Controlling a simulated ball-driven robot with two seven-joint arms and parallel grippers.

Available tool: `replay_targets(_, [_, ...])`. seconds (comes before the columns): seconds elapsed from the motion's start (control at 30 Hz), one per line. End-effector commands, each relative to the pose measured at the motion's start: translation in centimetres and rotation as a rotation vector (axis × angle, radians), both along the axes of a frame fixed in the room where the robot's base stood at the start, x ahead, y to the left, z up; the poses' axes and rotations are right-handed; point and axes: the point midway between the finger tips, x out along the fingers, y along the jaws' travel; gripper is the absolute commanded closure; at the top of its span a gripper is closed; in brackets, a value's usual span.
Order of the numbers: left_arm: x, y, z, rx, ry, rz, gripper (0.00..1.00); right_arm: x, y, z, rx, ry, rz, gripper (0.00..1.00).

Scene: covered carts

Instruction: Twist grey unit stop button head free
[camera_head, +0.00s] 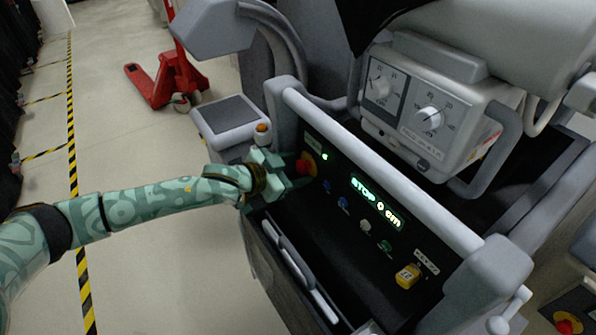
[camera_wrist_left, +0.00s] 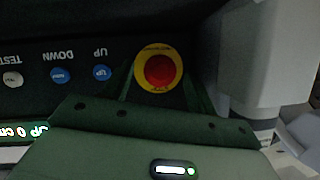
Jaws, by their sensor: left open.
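The grey unit (camera_head: 375,165) has a dark sloped panel with a red stop button head (camera_head: 304,166) on a yellow disc at its upper left end. My left gripper (camera_head: 289,170) is right in front of this button and partly covers it. In the left wrist view the round red head (camera_wrist_left: 159,71) shows whole, with its yellow ring around it. The fingers of my left gripper (camera_wrist_left: 160,88) are spread, one to each side of the button. I cannot tell whether they touch it. My right gripper is in neither view.
The panel's display (camera_head: 376,201) reads "STOP 0 cm" in green. A second red button (camera_head: 567,323) is at the lower right. A red pallet jack (camera_head: 165,80) stands behind.

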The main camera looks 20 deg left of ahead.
Motion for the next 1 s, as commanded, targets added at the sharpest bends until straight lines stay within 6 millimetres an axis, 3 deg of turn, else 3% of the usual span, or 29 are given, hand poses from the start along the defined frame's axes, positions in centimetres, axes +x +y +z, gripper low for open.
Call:
replay_targets(0.37, [0.8,-0.5,-0.3,0.000,0.000,0.000,0.42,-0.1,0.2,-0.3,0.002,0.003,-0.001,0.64])
replay_targets(0.4, [0.8,-0.5,-0.3,0.000,0.000,0.000,0.45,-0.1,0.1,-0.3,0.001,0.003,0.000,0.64])
replay_targets(0.57, [0.7,-0.5,-0.3,0.000,0.000,0.000,0.87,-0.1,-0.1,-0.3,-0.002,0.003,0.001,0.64])
replay_targets(1.0, [0.6,-0.6,0.0,0.064,-0.051,0.001,0.87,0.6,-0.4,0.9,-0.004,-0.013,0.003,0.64])
